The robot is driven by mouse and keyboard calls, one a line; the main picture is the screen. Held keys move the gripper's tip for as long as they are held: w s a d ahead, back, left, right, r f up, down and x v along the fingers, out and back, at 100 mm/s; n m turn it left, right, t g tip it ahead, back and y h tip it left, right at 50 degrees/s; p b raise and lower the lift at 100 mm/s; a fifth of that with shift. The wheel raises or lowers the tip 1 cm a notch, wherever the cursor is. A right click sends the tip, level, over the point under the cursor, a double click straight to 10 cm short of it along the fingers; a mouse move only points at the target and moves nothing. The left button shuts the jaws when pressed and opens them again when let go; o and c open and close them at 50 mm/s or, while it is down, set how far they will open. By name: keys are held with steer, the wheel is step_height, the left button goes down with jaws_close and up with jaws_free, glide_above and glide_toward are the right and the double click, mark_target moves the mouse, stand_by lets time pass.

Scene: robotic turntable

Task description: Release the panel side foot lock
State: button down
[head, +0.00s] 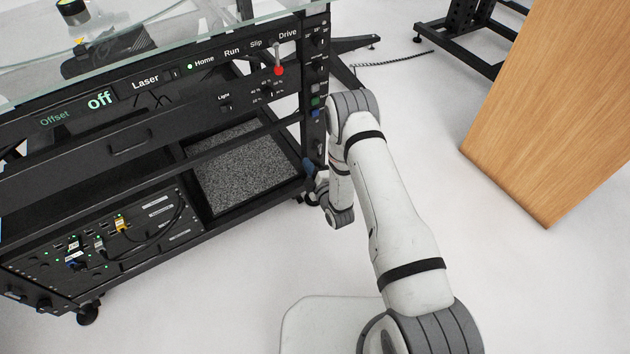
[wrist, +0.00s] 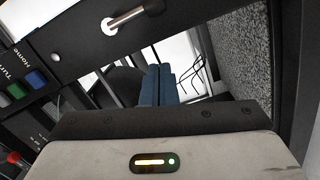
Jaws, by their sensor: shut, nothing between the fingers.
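The turntable cart (head: 130,145) is a black frame with a control panel along its top edge. A caster (head: 310,197) stands at the foot of its right corner post, partly hidden by my arm. I cannot make out a foot lock on it. My gripper (head: 308,166) is low beside that post, mostly hidden behind my own wrist links. In the wrist view my gripper's blue fingers (wrist: 162,84) are together with nothing between them. They point past black frame bars towards the pale floor.
Another caster (head: 88,313) is at the front left. A red-knobbed lever (head: 278,70) and green and blue buttons (head: 315,106) are on the panel. A silver pin (wrist: 127,18) sticks from a black bar. A wooden block (head: 550,110) stands right; the floor between is clear.

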steer(key=shift+w+d+f+b, duration=0.25)
steer(key=shift+w+d+f, duration=0.1)
steer(key=shift+w+d, duration=0.35)
steer(key=shift+w+d+f+b, duration=0.25)
steer(key=shift+w+d, duration=0.2)
steer(key=shift+d, duration=0.3)
steer(key=shift+a, duration=0.3)
steer(key=shift+d, duration=0.15)
steer(key=shift+f, duration=0.15)
